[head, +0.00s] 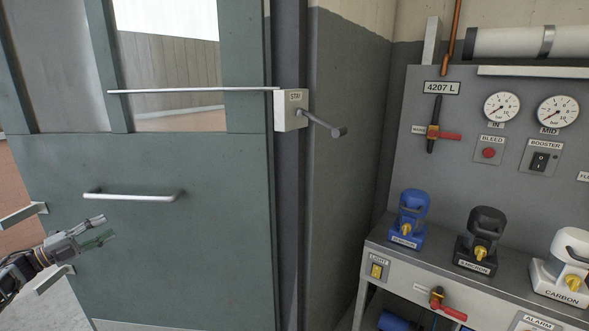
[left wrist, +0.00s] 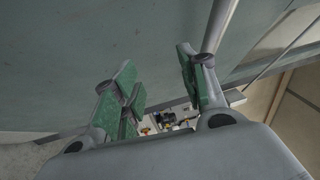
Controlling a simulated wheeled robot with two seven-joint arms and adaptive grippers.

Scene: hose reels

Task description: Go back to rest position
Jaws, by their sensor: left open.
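My left gripper (head: 104,229) is at the lower left of the head view, in front of the green door (head: 200,250). It is open and empty, below and to the left of the door's metal handle (head: 132,196), and apart from it. In the left wrist view my left gripper (left wrist: 160,85) shows its two green-padded fingers spread apart with nothing between them. My right gripper is in neither view.
A STAY box (head: 291,110) with a long rod and a lever sits at the door frame. At right, a panel (head: 455,95) carries gauges and valves above a bench with a blue filter (head: 411,216), a black one (head: 480,240) and a white one (head: 563,266).

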